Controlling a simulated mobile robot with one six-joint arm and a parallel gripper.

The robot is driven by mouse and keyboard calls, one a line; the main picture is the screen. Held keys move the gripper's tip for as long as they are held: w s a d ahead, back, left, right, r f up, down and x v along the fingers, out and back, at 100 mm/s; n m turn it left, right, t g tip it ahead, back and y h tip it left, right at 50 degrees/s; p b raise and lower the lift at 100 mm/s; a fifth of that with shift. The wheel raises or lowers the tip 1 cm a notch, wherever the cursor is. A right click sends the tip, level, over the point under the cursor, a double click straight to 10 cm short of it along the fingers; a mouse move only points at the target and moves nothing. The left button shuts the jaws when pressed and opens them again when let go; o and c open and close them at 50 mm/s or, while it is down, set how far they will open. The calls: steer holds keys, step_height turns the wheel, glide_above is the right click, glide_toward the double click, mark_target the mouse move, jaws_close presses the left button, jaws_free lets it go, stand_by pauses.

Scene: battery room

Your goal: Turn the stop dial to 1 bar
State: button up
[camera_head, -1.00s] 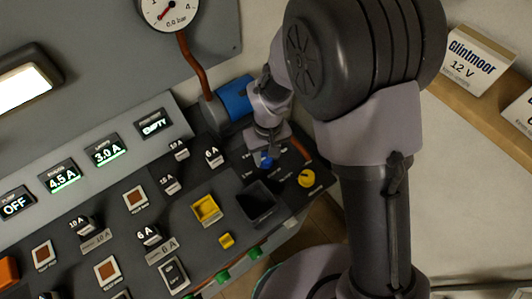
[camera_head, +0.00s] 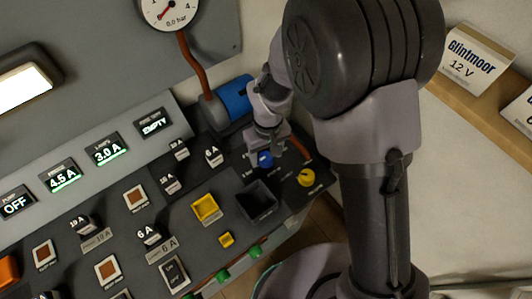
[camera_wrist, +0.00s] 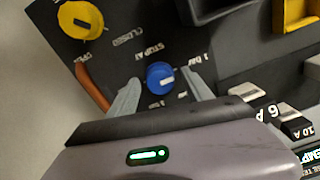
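The stop dial is a small blue knob (camera_wrist: 160,77) with a pale pointer mark, beside printing that reads "STOP AT". In the wrist view the mark points to the right; a "1" label stands up and to the right of the dial. My gripper (camera_wrist: 160,84) is open, with one grey finger on each side of the dial and a narrow gap showing at each side. In the head view my gripper (camera_head: 266,150) is low over the panel's right end, and the blue dial (camera_head: 265,159) shows partly between its fingers.
A yellow knob (camera_head: 306,177) labelled "CLOSED" sits beside the dial. A black open bin (camera_head: 257,201) and a yellow square holder (camera_head: 206,208) are close by. A blue cylinder (camera_head: 234,97) with a copper pipe stands behind. The pressure gauge (camera_head: 169,10) reads 0.0 bar.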

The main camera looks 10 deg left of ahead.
mark_target(268, 156)
step_height(268, 156, up, 17)
steer(key=p, duration=0.5)
steer(key=shift+w+d+r+p, duration=0.2)
steer(key=shift+p, duration=0.2)
steer(key=s+d+r+m+t+b, duration=0.3)
steer(key=s+d+m, duration=0.3)
steer(key=d, duration=0.3)
steer(key=s+d+r+m+t+y+b, duration=0.1)
steer(key=s+d+r+m+t+b, duration=0.2)
steer(key=d, duration=0.7)
steer(key=s+r+m+b, duration=0.1)
steer(key=s+m+b, duration=0.1)
steer(key=s+m, duration=0.1)
steer(key=shift+s+y, duration=0.3)
steer(key=shift+r, duration=0.1)
